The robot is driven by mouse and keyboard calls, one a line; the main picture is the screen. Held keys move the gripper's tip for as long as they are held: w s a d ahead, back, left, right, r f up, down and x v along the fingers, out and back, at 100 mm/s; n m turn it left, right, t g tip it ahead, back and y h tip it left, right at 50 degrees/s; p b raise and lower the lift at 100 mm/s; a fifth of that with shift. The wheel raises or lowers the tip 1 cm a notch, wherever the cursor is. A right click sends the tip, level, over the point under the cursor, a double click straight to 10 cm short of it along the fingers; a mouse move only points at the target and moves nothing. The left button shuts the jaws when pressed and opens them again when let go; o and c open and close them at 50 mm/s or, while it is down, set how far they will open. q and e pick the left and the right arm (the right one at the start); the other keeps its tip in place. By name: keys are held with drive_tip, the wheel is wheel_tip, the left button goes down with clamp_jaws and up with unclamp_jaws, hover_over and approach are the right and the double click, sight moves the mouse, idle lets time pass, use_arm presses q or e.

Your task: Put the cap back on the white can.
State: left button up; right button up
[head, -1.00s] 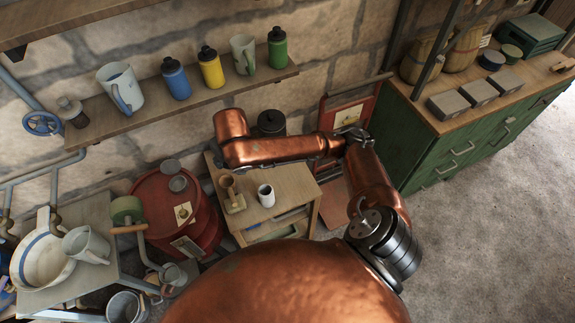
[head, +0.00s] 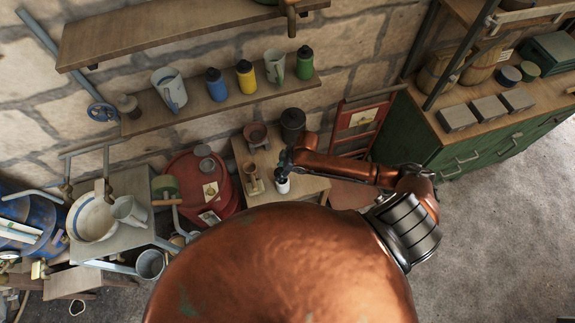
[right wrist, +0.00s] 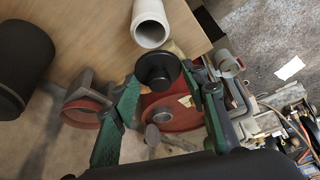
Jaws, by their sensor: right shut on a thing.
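The white can (head: 282,187) stands upright on the small wooden table (head: 312,186). In the right wrist view the white can (right wrist: 151,26) shows its open top. My right gripper (head: 284,163) is close to the can in the head view. In the right wrist view, my right gripper (right wrist: 165,80) has its green fingers shut on the black cap (right wrist: 157,69). The cap is off the can, beside its mouth in that picture; the exact gap between them I cannot tell. My left gripper is in neither view now.
A black canister (head: 292,124), a reddish pot (head: 256,134) and a small brass-coloured piece (head: 253,182) share the table. A red drum (head: 203,183) stands left of it. A wall shelf (head: 225,100) holds several bottles and mugs. A red chair (head: 357,125) is at the right.

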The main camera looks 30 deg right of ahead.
drive_tip(key=shift+d+f, duration=0.15)
drive_tip(key=shift+f, duration=0.05)
drive_tip(key=shift+w+f, duration=0.1)
drive_tip(key=shift+f, duration=0.4)
drive_tip(key=shift+d+f+b, duration=0.3)
drive_tip(key=shift+f+b, duration=0.25)
drive_tip(key=shift+b, duration=0.2)
drive_tip(key=shift+w+d+f+b, duration=0.15)
drive_tip(key=shift+f+b, duration=0.6)
drive_tip(key=shift+f, duration=0.05)
drive_tip(key=shift+w+d+f+b, duration=0.1)
drive_tip(key=shift+f+b, duration=0.65)
drive_tip(key=shift+f, duration=0.2)
drive_tip(key=shift+b, duration=0.4)
drive_tip(key=shift+s+a, duration=0.3)
drive_tip(key=shift+a, duration=0.15)
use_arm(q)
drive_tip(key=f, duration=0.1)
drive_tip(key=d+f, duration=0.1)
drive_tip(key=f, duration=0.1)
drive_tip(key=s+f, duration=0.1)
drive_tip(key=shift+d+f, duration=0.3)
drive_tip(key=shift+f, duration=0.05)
use_arm(e)
drive_tip(key=shift+d, duration=0.1)
drive_tip(key=shift+w+d, duration=0.1)
